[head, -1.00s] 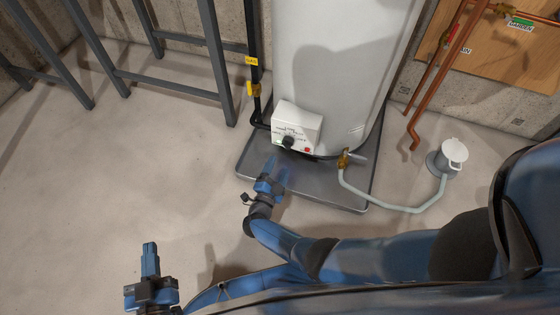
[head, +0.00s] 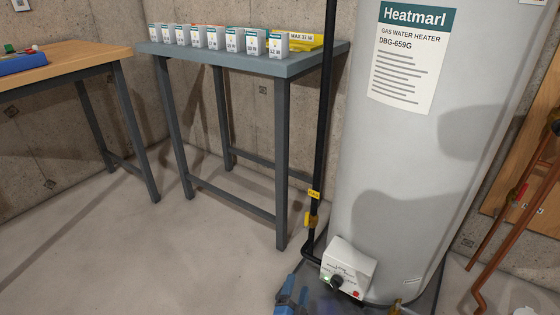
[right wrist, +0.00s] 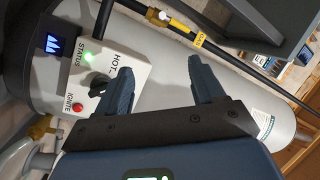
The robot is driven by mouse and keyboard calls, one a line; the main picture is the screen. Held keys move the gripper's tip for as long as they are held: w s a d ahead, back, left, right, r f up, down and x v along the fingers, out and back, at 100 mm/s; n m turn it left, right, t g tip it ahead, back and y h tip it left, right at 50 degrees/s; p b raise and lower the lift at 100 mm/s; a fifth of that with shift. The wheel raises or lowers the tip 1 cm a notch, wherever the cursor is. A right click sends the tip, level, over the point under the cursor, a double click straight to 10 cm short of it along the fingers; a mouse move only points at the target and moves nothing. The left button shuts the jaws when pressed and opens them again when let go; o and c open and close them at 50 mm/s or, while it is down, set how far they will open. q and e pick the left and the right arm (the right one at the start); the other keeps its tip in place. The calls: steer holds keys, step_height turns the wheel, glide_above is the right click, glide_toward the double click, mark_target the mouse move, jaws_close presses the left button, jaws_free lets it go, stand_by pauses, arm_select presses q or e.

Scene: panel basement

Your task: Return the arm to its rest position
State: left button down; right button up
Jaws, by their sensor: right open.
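My right gripper (head: 288,292) shows at the bottom edge of the head view, just left of and below the white control box (head: 347,268) on the water heater (head: 415,150). In the right wrist view my right gripper (right wrist: 160,78) has its two blue fingers spread with nothing between them. The control box (right wrist: 128,72) lies beyond the left finger there, with a black knob (right wrist: 98,84), a red ignite button (right wrist: 78,108) and a lit green status light. A small gap or contact between finger and box cannot be told. My left gripper is out of view.
A black gas pipe (head: 323,130) with yellow valve (head: 311,219) runs beside the heater. A grey table (head: 215,58) bears several small boxes. A wooden bench (head: 70,65) stands left. Copper pipes (head: 520,225) are at right. Open floor (head: 150,260) lies front left.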

steer(key=s+d+r+n+t+y, duration=0.2)
steer(key=s+r+n+t+y, duration=0.1)
steer(key=s+r+n+y, duration=0.6)
steer(key=s+d+r+n+g+h+p, duration=0.2)
steer(key=s+d+r, duration=0.45)
steer(key=s, duration=0.45)
steer(key=s+d+r+n+g+h+p, duration=0.1)
steer(key=s+d+r+n+g+h, duration=0.1)
steer(key=s+d+r, duration=0.55)
step_height(320, 180, up, 35)
steer(key=s+p, duration=0.3)
steer(key=p, duration=3.4)
steer(key=shift+n+t+p, duration=0.3)
steer(key=shift+p, duration=0.1)
